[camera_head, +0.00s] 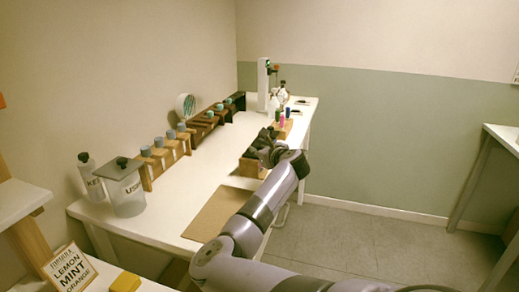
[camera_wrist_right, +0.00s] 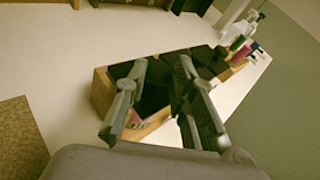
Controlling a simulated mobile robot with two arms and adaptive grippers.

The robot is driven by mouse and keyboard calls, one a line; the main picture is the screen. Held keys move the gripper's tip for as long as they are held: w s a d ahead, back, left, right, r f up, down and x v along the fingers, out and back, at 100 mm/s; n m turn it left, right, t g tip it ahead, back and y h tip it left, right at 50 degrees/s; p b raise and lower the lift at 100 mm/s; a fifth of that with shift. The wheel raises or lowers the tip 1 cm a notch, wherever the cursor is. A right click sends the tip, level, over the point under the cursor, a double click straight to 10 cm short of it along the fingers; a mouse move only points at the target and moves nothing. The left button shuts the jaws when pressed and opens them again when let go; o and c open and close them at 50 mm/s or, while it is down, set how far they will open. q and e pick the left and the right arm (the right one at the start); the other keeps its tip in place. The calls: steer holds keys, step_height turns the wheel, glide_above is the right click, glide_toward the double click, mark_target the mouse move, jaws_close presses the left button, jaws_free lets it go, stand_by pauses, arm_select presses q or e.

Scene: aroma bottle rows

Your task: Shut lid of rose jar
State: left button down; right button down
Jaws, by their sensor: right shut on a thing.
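My right gripper (camera_head: 272,146) is over a small wooden box (camera_head: 250,168) on the white table. In the wrist view the right gripper (camera_wrist_right: 162,68) reaches over the same wooden box (camera_wrist_right: 101,98), its fingers on either side of something dark. It is shut on a dark thing, whose shape is mostly hidden by the fingers. I cannot make out a rose jar or its lid by label. My left gripper is not in view.
The long white table (camera_head: 205,165) has rows of bottles in wooden racks (camera_head: 160,158) along the wall. A jar labelled USED (camera_head: 128,192) stands at its near end. A brown mat (camera_head: 215,212) lies near the front. Small coloured bottles (camera_head: 283,117) stand beyond the box.

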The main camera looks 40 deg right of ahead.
steer(key=c, duration=1.3)
jaws_free()
steer(key=shift+c, duration=0.2)
steer(key=shift+s, duration=0.1)
steer(key=v, duration=1.2)
steer(key=shift+f, duration=0.15)
